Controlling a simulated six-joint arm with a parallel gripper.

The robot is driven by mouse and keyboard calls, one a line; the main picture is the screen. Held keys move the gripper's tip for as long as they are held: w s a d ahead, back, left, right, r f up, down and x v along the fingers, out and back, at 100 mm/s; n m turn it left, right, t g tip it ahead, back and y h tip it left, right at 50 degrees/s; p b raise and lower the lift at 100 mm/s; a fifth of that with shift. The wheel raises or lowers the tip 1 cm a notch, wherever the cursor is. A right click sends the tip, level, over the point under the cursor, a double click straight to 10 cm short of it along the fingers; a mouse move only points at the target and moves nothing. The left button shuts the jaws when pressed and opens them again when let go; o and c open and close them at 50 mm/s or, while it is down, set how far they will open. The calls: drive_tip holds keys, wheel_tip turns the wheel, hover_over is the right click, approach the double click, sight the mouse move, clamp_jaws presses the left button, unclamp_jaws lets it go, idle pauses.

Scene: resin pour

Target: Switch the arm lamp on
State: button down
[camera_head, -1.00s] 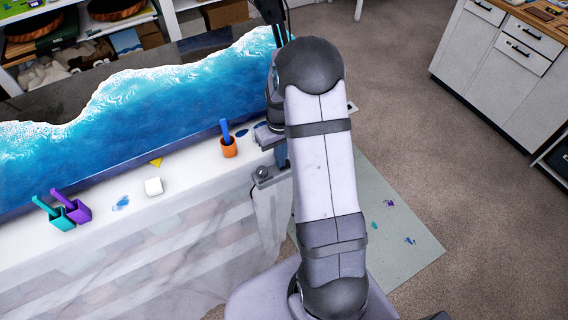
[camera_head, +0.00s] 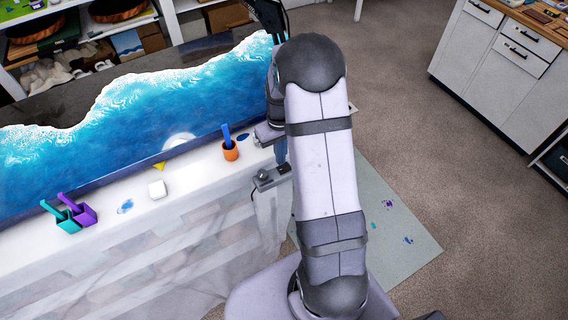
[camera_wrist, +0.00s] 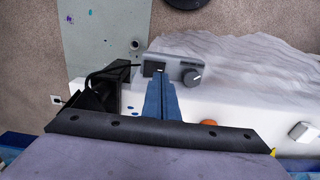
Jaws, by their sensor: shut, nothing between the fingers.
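The arm lamp's black arm (camera_head: 266,14) rises at the back, partly behind my arm; its head is not in view. Its black base (camera_wrist: 106,88) shows in the wrist view, with a cable running towards a grey switch box (camera_wrist: 178,65). The box sits on the white table's edge and has a round dark knob (camera_wrist: 192,77) and a small dark switch (camera_wrist: 152,68). It also shows in the head view (camera_head: 271,180). My gripper (camera_wrist: 160,76) is shut and empty, its blue fingertips at the switch; contact is unclear. A bright round reflection shows on the blue resin surface (camera_head: 150,110).
An orange cup (camera_head: 230,152) with a blue stick, a white block (camera_head: 157,190), a purple cup (camera_head: 84,215) and a teal cup (camera_head: 68,222) stand along the table's front strip. A pale mat (camera_head: 390,220) lies on the floor to the right.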

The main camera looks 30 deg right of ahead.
sight(281, 169)
wheel_tip(281, 169, up, 3)
drive_tip(key=shift+r+p, duration=0.15)
drive_tip(key=shift+p, duration=1)
drive_tip(key=s+a+f+m+g, duration=0.1)
drive_tip(key=s+a+m, duration=0.1)
drive_tip(key=s, duration=0.5)
drive_tip(key=s+a+f+m+g, duration=0.1)
drive_tip(key=s+a+g, duration=0.15)
drive_tip(key=s, duration=0.45)
drive_tip(key=s+a+r+n+t, duration=0.1)
drive_tip(key=s+a+r, duration=0.5)
drive_tip(key=s, duration=0.1)
wheel_tip(281, 169, up, 4)
drive_tip(key=w+a+n+t, duration=0.2)
drive_tip(key=w+a+t, duration=0.1)
wheel_tip(281, 169, down, 49)
drive_tip(key=b, duration=4.9)
drive_tip(key=shift+d, duration=0.2)
